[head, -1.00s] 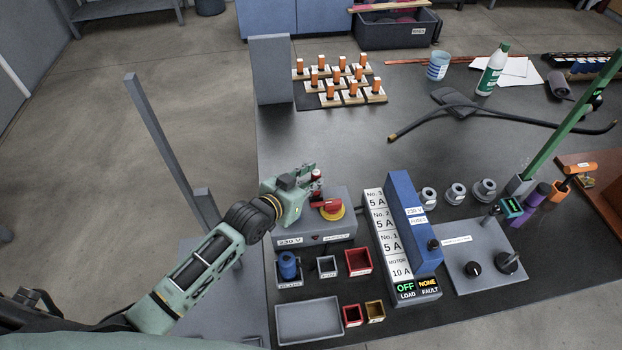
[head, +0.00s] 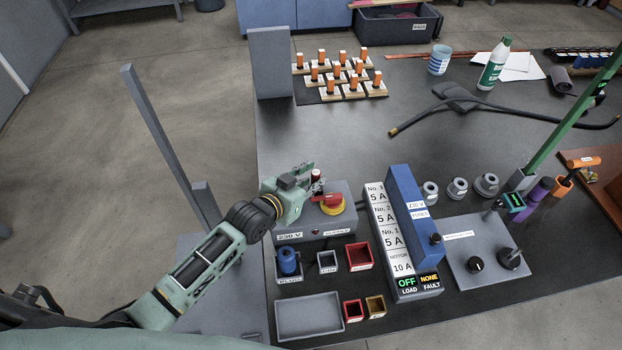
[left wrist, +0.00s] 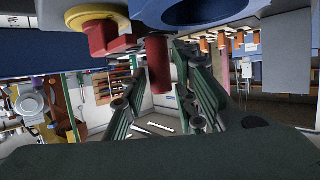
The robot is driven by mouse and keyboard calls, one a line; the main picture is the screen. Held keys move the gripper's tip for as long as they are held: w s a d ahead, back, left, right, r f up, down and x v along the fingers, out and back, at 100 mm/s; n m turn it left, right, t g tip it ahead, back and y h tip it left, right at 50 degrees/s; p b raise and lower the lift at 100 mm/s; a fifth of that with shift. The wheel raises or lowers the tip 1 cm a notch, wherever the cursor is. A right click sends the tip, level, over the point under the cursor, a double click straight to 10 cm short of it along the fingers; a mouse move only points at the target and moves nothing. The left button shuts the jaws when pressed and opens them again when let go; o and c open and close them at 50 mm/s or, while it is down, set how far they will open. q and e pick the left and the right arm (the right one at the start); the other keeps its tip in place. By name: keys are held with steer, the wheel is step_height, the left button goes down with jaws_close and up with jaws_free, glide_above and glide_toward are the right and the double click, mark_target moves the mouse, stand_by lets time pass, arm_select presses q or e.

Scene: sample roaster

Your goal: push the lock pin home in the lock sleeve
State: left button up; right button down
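My left gripper (head: 308,178) is over the left rear part of the grey 230 V switch box (head: 303,236). A dark red upright pin, which I take for the lock pin (head: 316,174), stands at its fingertips. In the left wrist view, which looks upside down, the red pin (left wrist: 158,66) is between the two converging fingers of the left gripper (left wrist: 160,80), which look closed on it. Beside it are the red rotary handle (head: 332,200) and its yellow disc (head: 333,209). The gripper hides the pin's lower end, and I cannot make out the lock sleeve. My right gripper is out of view.
In front of the box stand a blue part (head: 287,262), small red, grey and yellow bins and an empty grey tray (head: 308,316). The blue fuse unit (head: 414,215) stands close on the right. A grey upright panel (head: 271,62) stands behind. The table's middle is mostly clear.

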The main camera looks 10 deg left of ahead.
arm_select(q)
steer(key=shift+o, duration=1.2)
steer(key=shift+s, duration=0.1)
steer(key=v, duration=1.2)
